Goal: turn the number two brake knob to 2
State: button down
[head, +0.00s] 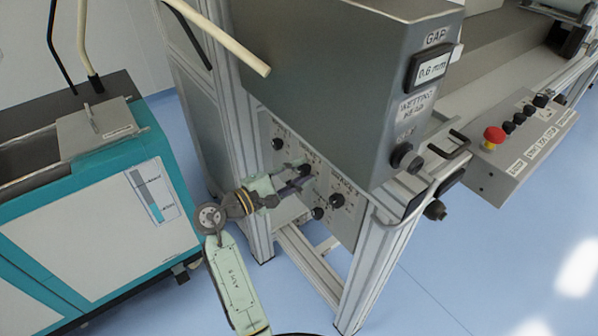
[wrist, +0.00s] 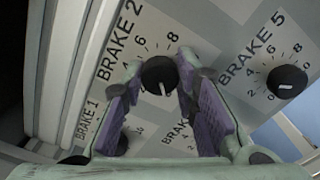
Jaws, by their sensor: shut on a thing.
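The number two brake knob (wrist: 159,74) is black and round, on a grey panel under the label "BRAKE 2" in the wrist view. Its white pointer line faces the bottom of the picture, slightly right. My gripper (wrist: 163,78) is shut on this knob, with one purple-padded finger at each side. In the head view, my gripper (head: 298,178) reaches the panel on the machine's side.
The Brake 5 knob (wrist: 287,81) is at right in the wrist view, and the Brake 1 knob (wrist: 121,144) is lower left, partly behind a finger. A frame post (head: 243,165) stands left of the panel. The grey gap-display housing (head: 345,85) overhangs it.

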jog(key=shift+f+m+b, duration=0.1)
jog(key=shift+m+b, duration=0.3)
jog(key=m+b, duration=0.4)
jog(key=shift+f+m, duration=0.2)
jog(key=shift+m, duration=0.2)
jog(key=m+b, duration=0.3)
jog(key=shift+r+m+b, duration=0.15)
jog(key=shift+m+b, duration=0.55)
jog(key=shift+m, duration=0.2)
jog(key=c, duration=1.3)
grip_release()
jog(key=shift+s+a+r, duration=0.1)
jog(key=v, duration=1.1)
jog(key=shift+s+a, duration=0.2)
jog(key=shift+a, duration=0.15)
